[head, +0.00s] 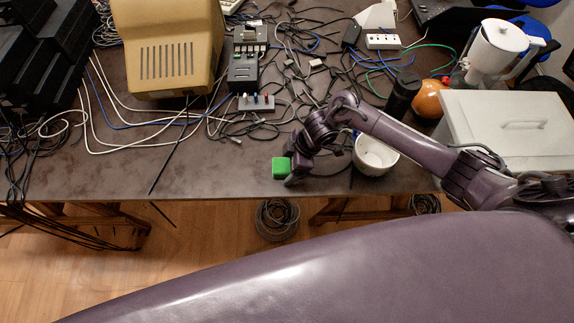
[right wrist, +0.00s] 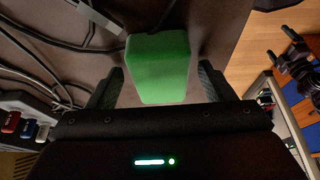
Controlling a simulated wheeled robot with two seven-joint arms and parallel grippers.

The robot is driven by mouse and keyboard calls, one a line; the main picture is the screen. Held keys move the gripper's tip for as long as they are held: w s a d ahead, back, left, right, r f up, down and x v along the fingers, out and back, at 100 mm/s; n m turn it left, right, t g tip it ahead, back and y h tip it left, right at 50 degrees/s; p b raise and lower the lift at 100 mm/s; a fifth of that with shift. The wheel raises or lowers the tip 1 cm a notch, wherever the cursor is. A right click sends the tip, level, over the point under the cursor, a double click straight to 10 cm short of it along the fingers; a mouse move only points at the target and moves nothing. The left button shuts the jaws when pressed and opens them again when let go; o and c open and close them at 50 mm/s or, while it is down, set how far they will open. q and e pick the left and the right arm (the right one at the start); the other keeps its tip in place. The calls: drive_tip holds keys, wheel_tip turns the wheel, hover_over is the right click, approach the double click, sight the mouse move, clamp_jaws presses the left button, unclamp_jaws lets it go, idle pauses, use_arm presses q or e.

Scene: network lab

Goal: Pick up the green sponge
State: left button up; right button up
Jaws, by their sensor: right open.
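The green sponge (head: 281,168) lies near the front edge of the brown table (head: 225,175) in the head view. In the right wrist view the sponge (right wrist: 160,66) is a green block ahead of the jaws, its near end at the opening between the fingers. My right gripper (head: 289,172) is right at the sponge in the head view. In the wrist view the right gripper (right wrist: 163,84) is open, one finger on each side of the sponge's near end, with a small gap on each side. My left gripper is not in view.
A white bowl (head: 376,155) stands right of the gripper, under my right arm. An orange round object (head: 430,99), a dark cylinder (head: 402,94) and a white box (head: 510,120) are further right. Tangled cables and a power strip (head: 257,103) lie behind. The table's front-left area is fairly clear.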

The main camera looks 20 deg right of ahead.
drive_tip(key=c, duration=1)
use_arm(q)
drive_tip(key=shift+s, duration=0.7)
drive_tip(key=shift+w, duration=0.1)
use_arm(e)
drive_tip(key=shift+r, duration=0.1)
